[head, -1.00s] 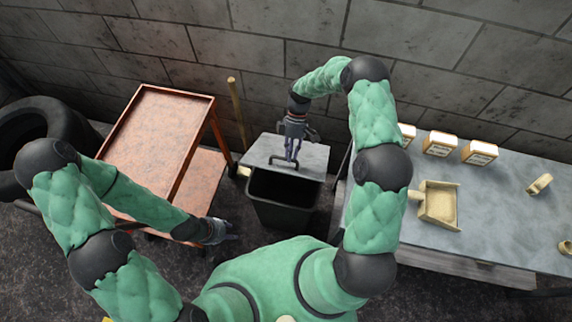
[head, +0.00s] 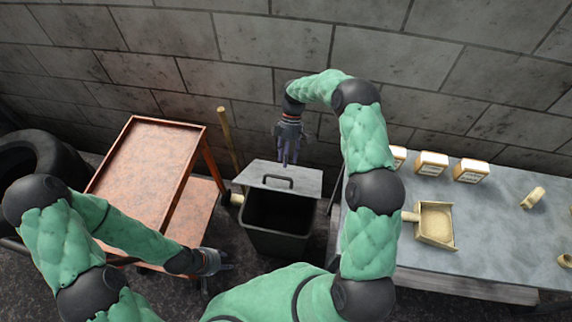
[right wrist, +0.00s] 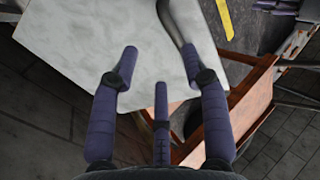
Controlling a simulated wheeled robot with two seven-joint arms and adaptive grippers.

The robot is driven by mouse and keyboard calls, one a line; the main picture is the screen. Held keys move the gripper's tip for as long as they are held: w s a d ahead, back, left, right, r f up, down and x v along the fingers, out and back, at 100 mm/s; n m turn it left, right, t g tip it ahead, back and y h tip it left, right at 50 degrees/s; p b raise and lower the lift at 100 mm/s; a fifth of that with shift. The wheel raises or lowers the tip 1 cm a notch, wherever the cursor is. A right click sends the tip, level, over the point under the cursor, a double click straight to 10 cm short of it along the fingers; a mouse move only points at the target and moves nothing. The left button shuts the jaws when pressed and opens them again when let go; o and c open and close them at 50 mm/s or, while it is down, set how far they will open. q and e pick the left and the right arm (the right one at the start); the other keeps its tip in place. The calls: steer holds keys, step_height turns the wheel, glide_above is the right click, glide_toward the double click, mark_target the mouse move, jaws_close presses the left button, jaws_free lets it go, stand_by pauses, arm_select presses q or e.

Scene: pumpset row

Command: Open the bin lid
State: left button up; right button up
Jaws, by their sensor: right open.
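The black bin (head: 276,218) stands between the orange cart and the grey bench, and its dark inside shows. Its grey lid (head: 310,182) is raised at the back of the opening, with a dark handle (head: 279,180) on it. My right gripper (head: 288,158) is open and empty at the lid's far edge, behind the handle; I cannot tell whether it touches the lid. In the right wrist view its spread fingers (right wrist: 160,75) appear over a pale plate, seemingly the lid (right wrist: 85,35). My left gripper (head: 217,262) is low beside the cart; its fingers are too small to read.
The orange cart (head: 206,129) stands left of the bin, with a wooden handle (head: 226,130) between them. The grey bench (head: 490,220) on the right holds several small boxes (head: 431,163) and a dustpan (head: 435,223). A block wall (head: 250,40) is close behind.

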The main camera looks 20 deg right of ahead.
steer(key=v, duration=0.8)
